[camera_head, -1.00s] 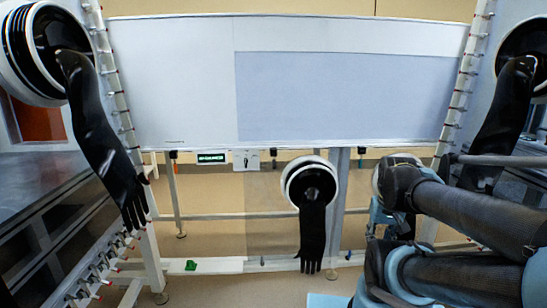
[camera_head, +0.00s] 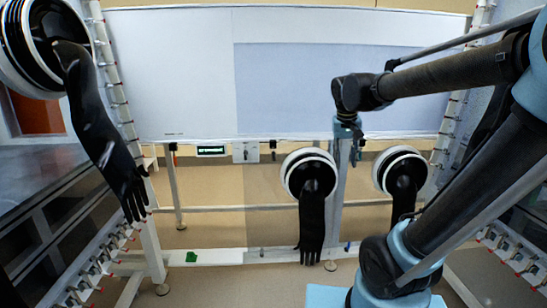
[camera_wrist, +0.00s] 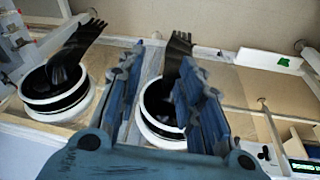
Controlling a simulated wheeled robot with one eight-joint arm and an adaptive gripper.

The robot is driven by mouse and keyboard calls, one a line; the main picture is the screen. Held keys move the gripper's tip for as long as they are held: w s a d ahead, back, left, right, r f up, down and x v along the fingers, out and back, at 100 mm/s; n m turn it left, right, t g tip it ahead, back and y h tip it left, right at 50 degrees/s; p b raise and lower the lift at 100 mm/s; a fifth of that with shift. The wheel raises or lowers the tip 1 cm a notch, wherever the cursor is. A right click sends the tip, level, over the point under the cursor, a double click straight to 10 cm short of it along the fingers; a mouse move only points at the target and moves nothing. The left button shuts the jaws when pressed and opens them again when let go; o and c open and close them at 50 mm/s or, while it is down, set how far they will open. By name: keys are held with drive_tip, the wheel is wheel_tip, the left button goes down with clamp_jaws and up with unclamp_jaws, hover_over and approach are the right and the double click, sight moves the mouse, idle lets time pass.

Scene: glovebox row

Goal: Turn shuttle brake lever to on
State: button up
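A small white panel (camera_head: 246,152) with a dark upright mark that looks like a lever is under the front edge of the white cabinet, in the head view. Its setting is too small to read. I cannot tell for sure that it is the shuttle brake lever. A pale panel (camera_wrist: 267,156) with dark marks, probably the same one, shows at lower right in the wrist view. My gripper (camera_head: 354,150) is to the right of the panel and apart from it, in front of the cabinet's lower edge. In the wrist view my gripper (camera_wrist: 165,80) has its fingers spread, with nothing held.
A lit green display (camera_head: 211,150) is left of the panel. Black gloves hang from round ports, the middle glove (camera_head: 312,220) and right glove (camera_head: 402,195) near my arm. A left glove (camera_head: 105,140) hangs farther off. A green object (camera_head: 191,257) lies on the low rail.

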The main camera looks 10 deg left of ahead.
drive_tip(key=w+a+r, duration=0.5)
drive_tip(key=w+a, duration=0.5)
drive_tip(key=a, duration=0.3)
drive_tip(key=n+t, duration=0.1)
drive_tip(key=t, duration=0.1)
approach(273, 155)
drive_tip(key=x, duration=0.9)
drive_tip(key=shift+d+f, duration=0.1)
drive_tip(key=shift+f, duration=0.05)
clamp_jaws()
